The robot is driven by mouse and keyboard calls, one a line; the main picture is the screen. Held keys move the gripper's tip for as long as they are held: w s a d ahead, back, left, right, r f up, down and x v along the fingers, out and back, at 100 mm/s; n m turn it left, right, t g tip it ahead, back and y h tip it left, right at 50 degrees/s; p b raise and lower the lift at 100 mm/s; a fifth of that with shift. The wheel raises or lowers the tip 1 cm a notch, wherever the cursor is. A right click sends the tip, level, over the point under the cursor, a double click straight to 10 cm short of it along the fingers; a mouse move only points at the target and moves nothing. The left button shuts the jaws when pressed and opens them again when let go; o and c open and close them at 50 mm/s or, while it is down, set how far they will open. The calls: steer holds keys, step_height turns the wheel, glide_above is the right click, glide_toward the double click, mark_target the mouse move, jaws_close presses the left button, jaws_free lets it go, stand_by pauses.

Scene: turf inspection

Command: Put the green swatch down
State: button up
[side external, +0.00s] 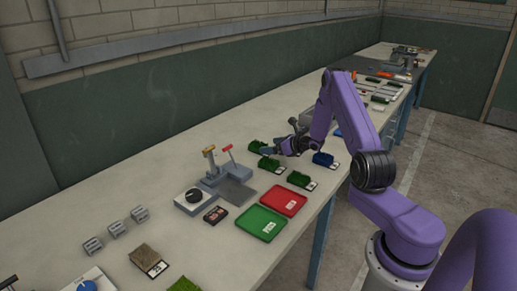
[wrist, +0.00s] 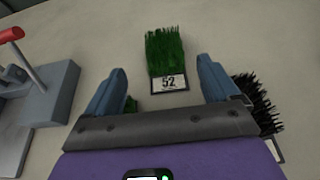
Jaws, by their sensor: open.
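A green turf swatch (wrist: 165,50) with a white tag reading 52 lies on the bench, seen in the wrist view. My gripper (wrist: 161,72) is open, with one blue finger on each side of the tag end and visible gaps between. Nothing is held. In the side view my gripper (side external: 270,152) is low over the bench, and a green swatch (side external: 257,146) lies just beyond its fingertips. Another green swatch (side external: 268,164) lies nearer the camera; a bit of green (wrist: 130,104) shows by the left finger in the wrist view.
A dark swatch (wrist: 254,98) lies close by the right finger. A lever fixture (wrist: 42,85) stands left. A green tray (side external: 260,223), a red tray (side external: 283,200), another green swatch (side external: 300,179) and a blue swatch (side external: 323,158) lie along the bench.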

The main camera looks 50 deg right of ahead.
mark_target(262, 145)
steer(key=shift+d+x, duration=0.15)
steer(key=shift+x, duration=1.2)
steer(key=shift+d+x, duration=0.15)
steer(key=shift+x, duration=1.15)
steer(key=c, duration=1.1)
steer(key=shift+r, duration=0.15)
